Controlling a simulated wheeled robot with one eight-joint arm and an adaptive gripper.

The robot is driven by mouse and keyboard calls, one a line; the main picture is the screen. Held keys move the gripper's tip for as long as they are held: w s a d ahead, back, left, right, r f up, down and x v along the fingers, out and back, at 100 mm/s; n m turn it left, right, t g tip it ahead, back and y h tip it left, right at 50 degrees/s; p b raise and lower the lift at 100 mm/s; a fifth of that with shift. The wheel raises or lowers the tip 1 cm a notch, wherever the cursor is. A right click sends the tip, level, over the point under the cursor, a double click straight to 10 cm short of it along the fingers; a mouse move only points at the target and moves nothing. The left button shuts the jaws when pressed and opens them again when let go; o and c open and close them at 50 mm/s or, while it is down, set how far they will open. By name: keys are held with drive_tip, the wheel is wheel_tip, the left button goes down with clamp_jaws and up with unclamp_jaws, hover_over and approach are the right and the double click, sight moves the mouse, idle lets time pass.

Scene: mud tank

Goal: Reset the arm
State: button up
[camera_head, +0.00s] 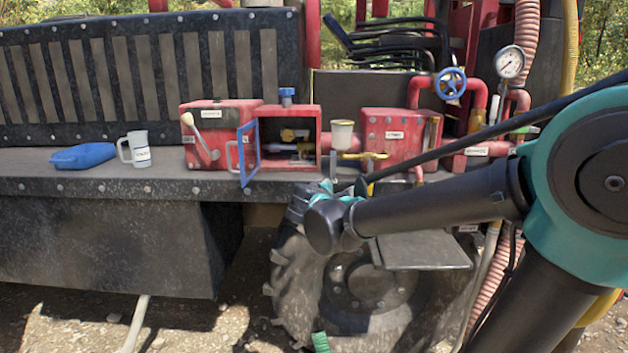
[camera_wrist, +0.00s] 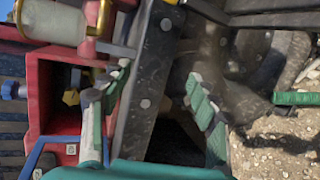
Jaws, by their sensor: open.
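My arm reaches in from the right in the head view. My gripper (camera_head: 338,192) is at its far end, in front of the shelf edge and above the big wheel, and is partly hidden by my wrist. In the wrist view my gripper (camera_wrist: 160,88) has its two green-padded fingers spread apart with nothing between them. The dark shelf edge (camera_wrist: 150,90) shows behind the gap. The red box with the open blue-framed door (camera_head: 248,152) is left of my gripper, with brass and blue fittings inside.
A cup-topped filter (camera_head: 342,135), a red box (camera_head: 388,138), a blue valve wheel (camera_head: 451,83) and a gauge (camera_head: 510,62) are near my arm. The wheel (camera_head: 300,275) lies below.

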drive_tip(key=s+d+f+m+g, duration=0.2)
drive_tip(key=s+d+f+m, duration=0.1)
drive_tip(key=d+f, duration=0.1)
drive_tip(key=s+d+f+m+g, duration=0.2)
drive_tip(key=s+d+f+m, duration=0.1)
drive_tip(key=s+d+f, duration=0.1)
drive_tip(key=s+d+f+m+g, duration=0.2)
drive_tip(key=s+d+f, duration=0.2)
drive_tip(key=d+f, duration=0.2)
drive_tip(key=shift+f+m, duration=0.4)
drive_tip(key=shift+f, duration=0.5)
drive_tip(key=s+f+m+g+y, duration=0.3)
drive_tip(key=s+f+m, duration=0.4)
drive_tip(key=s+f, duration=0.3)
drive_tip(key=s+y, duration=0.1)
drive_tip(key=s, duration=0.2)
drive_tip(key=shift+s+a+f, duration=0.15)
drive_tip(key=shift+s+f, duration=0.05)
drive_tip(key=shift+f, duration=0.2)
